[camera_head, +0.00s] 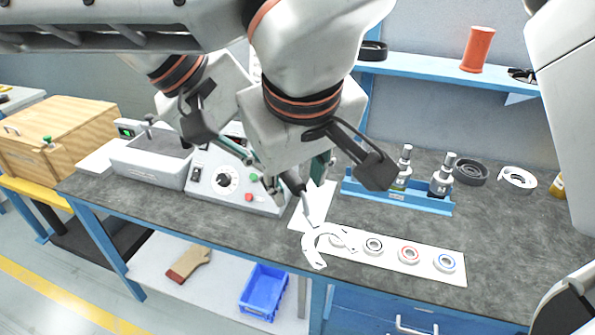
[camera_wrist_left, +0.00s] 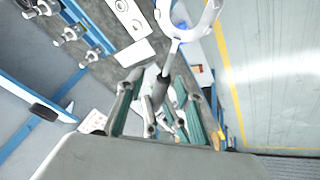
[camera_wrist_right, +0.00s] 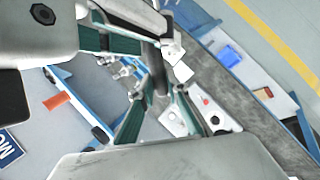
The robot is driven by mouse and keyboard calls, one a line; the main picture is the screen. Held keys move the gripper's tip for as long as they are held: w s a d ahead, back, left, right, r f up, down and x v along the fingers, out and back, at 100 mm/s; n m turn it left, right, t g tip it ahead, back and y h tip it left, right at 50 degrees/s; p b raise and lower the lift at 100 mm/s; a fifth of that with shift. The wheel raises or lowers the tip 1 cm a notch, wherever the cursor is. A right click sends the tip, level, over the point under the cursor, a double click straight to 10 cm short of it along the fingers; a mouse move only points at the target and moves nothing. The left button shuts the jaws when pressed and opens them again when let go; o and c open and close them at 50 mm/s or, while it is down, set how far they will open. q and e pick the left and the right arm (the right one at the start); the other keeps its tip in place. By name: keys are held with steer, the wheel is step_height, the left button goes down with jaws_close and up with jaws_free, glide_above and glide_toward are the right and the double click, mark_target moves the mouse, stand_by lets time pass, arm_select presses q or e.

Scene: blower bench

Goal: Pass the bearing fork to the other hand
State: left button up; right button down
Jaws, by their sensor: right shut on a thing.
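The bearing fork has a pale open-ring head (camera_head: 312,250) hanging above the bench's front edge, with a dark handle rising from it. In the left wrist view its ring (camera_wrist_left: 190,25) shows at the top, and the handle runs down between the fingers of my left gripper (camera_wrist_left: 160,92). Those fingers stand apart on both sides of the handle, with gaps visible. My right gripper (camera_wrist_right: 160,100) is shut on the handle (camera_wrist_right: 153,68), close beside the left one. In the head view the left gripper (camera_head: 292,178) and arm cover much of the right gripper and the grip.
A white strip (camera_head: 345,252) with several ring bearings lies below the fork. A control box (camera_head: 225,182) stands behind left, and a blue rack (camera_head: 420,204) with metal fittings stands right. A blue shelf (camera_head: 430,66) is behind.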

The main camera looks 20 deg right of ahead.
arm_select(q)
jaws_close()
arm_select(e)
steer(key=c, duration=1.9)
jaws_free()
